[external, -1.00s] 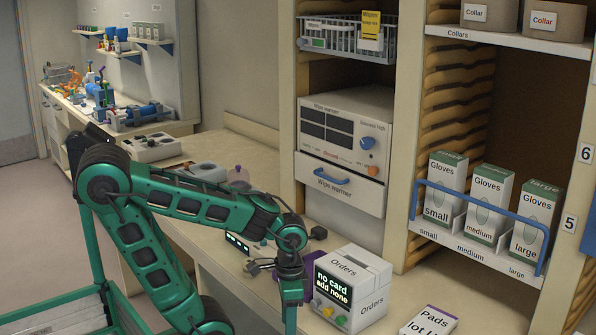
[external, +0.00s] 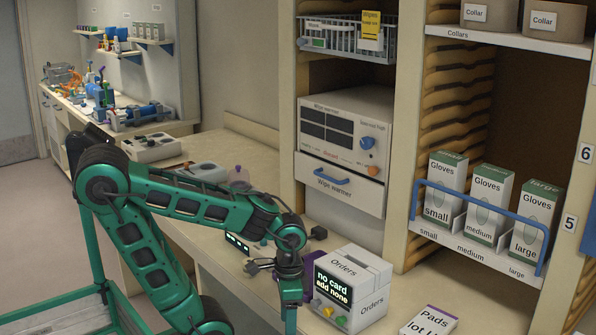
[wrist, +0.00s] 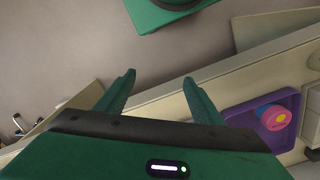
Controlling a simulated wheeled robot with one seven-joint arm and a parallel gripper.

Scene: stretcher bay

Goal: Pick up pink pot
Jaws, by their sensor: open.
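A small round pink piece with a yellow top and a blue part (wrist: 275,118) sits in a purple tray (wrist: 239,139) at the right of the wrist view. I cannot tell for sure that it is the pink pot. A dull mauve pot-like thing (external: 238,177) stands on the counter in the external view, behind my arm. My gripper (wrist: 158,78) is open with nothing between its fingers. In the wrist view the tray lies to the right of the fingers, apart from them. In the external view my arm hides most of the tray.
The white Orders box (external: 368,300) stands on the counter (external: 450,285) close to the right of my wrist. Grey devices (external: 204,172) stand farther back. A pads packet (external: 430,321) lies at the front right. Glove boxes (external: 489,205) stand behind a blue rail (external: 480,222).

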